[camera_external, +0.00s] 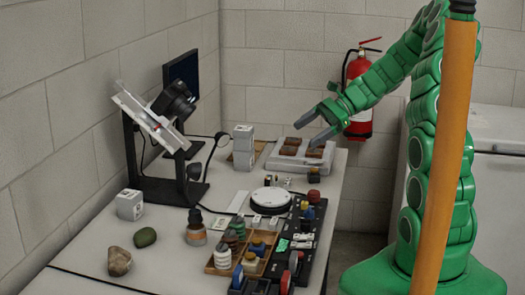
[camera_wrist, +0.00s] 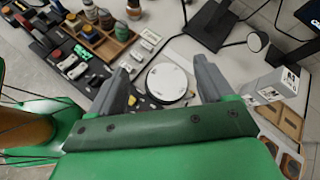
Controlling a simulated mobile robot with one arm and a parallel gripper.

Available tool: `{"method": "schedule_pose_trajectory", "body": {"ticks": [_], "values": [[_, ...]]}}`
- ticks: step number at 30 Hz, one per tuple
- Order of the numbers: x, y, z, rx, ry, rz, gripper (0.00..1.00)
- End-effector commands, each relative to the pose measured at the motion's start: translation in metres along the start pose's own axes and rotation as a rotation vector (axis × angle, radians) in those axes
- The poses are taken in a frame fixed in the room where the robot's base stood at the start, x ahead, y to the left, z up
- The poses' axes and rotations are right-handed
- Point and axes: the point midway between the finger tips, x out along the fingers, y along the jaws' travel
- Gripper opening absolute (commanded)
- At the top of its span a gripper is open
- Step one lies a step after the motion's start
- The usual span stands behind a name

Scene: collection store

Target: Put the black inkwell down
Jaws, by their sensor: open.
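My gripper (camera_external: 306,134) is open and empty, held above the far right part of the table, near the pale tray. In the wrist view its two grey fingers (camera_wrist: 160,66) stand wide apart, with the white round dish (camera_wrist: 167,84) showing between them below. I cannot tell whether this is the black inkwell. Several small bottles, some dark, stand in the wooden tray (camera_external: 211,266).
The pale tray (camera_external: 280,163) holds several brown blocks. A black stand (camera_external: 184,193) with a tilted panel is at the left. White boxes (camera_external: 129,205), stones (camera_external: 119,262) and a black rack (camera_external: 318,240) are on the table. Bare table shows at the front left.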

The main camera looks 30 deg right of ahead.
Motion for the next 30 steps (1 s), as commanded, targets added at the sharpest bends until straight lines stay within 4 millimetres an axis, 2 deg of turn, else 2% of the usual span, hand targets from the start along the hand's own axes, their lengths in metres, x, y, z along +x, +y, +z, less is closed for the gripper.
{"method": "schedule_pose_trajectory", "body": {"ticks": [1,3,12,21,30], "values": [[0.005,0.007,0.018,-0.051,0.007,0.038,0.8],[0.01,0.018,0.037,-0.123,0.019,0.089,0.8],[0.022,0.075,0.106,-0.407,0.072,0.305,0.8],[0.017,0.138,0.149,-0.665,0.14,0.514,0.8],[-0.005,0.2,0.172,-0.892,0.214,0.719,0.8]]}}
